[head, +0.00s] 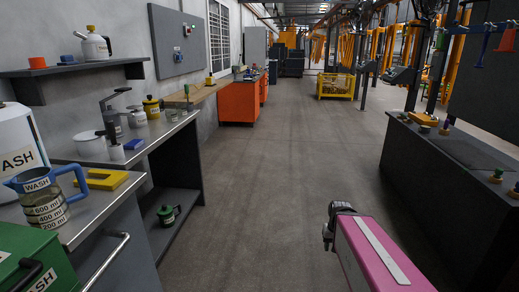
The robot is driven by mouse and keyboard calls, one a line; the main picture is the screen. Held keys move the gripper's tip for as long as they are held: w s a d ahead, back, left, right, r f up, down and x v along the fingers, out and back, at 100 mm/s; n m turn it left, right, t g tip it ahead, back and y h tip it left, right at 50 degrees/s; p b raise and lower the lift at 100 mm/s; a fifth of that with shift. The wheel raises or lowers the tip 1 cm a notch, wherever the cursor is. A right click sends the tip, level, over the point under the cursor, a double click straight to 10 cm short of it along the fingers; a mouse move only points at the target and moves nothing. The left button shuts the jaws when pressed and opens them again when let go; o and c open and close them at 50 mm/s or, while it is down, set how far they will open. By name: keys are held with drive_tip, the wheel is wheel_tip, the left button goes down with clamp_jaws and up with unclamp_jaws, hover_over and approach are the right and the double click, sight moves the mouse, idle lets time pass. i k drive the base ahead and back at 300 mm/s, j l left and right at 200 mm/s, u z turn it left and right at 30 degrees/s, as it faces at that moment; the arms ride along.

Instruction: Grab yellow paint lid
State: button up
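A small pot with a yellow lid (151,101) stands at the far part of the grey left counter, near the wall. The lid appears to sit on top of the pot, and its label is too small to read. My pink arm is at the bottom right, over the floor. The dark end of my arm, where my gripper (330,235) seems to be, is far from the yellow lid. Its fingers are not clear, so I cannot tell whether it is open or shut.
A blue-handled measuring jug (45,205), a yellow frame-like object (101,179) and a grey tap (112,108) stand on the left counter (85,207). A green-lidded pot (166,214) sits on the shelf below. A dark bench (435,195) stands right. The central aisle is clear.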

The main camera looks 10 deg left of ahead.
sight(150, 96)
drive_tip(key=i+u, duration=0.15)
drive_tip(key=i, duration=0.4)
drive_tip(key=i+l+u, duration=0.15)
drive_tip(key=i, duration=0.45)
drive_tip(key=i+l+u, duration=0.1)
drive_tip(key=i, duration=0.45)
